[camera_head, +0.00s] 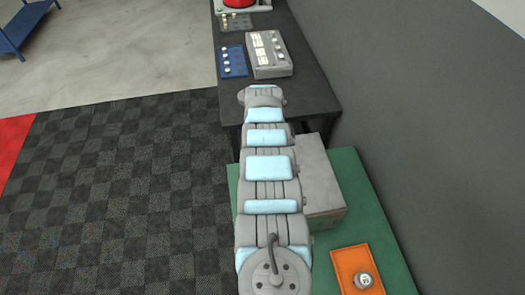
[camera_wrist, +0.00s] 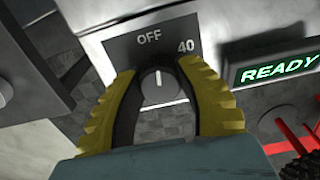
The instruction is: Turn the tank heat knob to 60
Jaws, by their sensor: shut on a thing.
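The tank heat knob (camera_wrist: 158,86) is a grey round knob with a white pointer line, on a dark dial plate (camera_wrist: 122,48) in the wrist view. The plate reads OFF at the top and 40 to its right. The pointer stands nearly upright, towards OFF; no 60 mark is visible. My gripper (camera_wrist: 158,70) has its yellow-and-black fingers on either side of the knob and is shut on it. The fingers and palm hide the lower part of the dial. In the head view my arm hides the gripper and knob.
A green-lit READY display (camera_wrist: 279,67) is right of the dial. In the head view, a grey box (camera_head: 320,180) and an orange tray (camera_head: 347,263) sit on a green-topped bench (camera_head: 365,190). A grey control unit (camera_head: 262,68) and blue panel (camera_head: 233,60) lie on the dark bench.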

